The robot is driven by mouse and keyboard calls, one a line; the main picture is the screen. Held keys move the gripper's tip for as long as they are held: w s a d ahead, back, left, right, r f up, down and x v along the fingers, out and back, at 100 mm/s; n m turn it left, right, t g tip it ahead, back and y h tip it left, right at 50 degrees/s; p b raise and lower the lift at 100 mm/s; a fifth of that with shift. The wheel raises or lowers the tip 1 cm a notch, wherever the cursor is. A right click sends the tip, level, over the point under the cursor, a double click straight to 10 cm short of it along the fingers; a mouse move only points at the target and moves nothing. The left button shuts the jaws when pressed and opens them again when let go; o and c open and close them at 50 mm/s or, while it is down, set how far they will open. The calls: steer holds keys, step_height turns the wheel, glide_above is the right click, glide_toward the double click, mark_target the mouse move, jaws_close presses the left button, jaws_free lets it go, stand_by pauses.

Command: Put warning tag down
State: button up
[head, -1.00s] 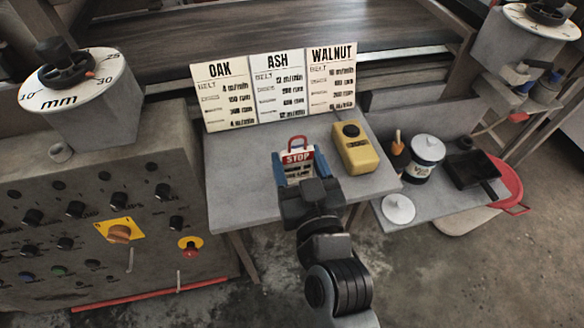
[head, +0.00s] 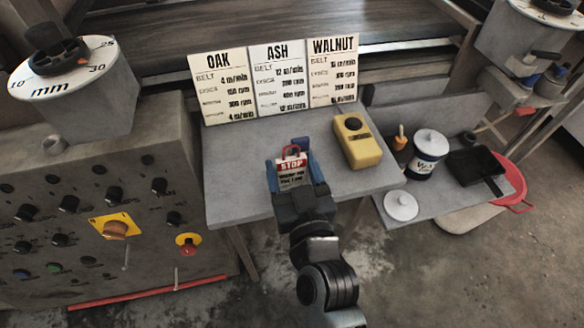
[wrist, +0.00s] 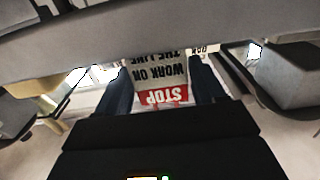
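The warning tag (head: 291,172) is a small white plate with a red STOP band and a red loop at its top. My gripper (head: 292,160) has its blue fingers on both sides of the tag and is shut on it. The tag is over the front middle of the grey table (head: 235,170); I cannot tell whether it touches the top. In the wrist view the tag (wrist: 160,75) fills the gap between the fingers, with its print upside down.
A yellow device with a black knob (head: 357,142) is on the table right of the tag. OAK, ASH and WALNUT cards (head: 279,80) stand at the back. A lower shelf (head: 430,205) on the right holds a tin (head: 427,160) and a black tray (head: 474,170). The table's left part is clear.

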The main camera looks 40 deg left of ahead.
steer(key=o, duration=0.3)
steer(key=shift+o, duration=0.2)
steer(key=shift+r, duration=0.2)
steer(key=v, duration=1.2)
steer(key=shift+b, duration=0.4)
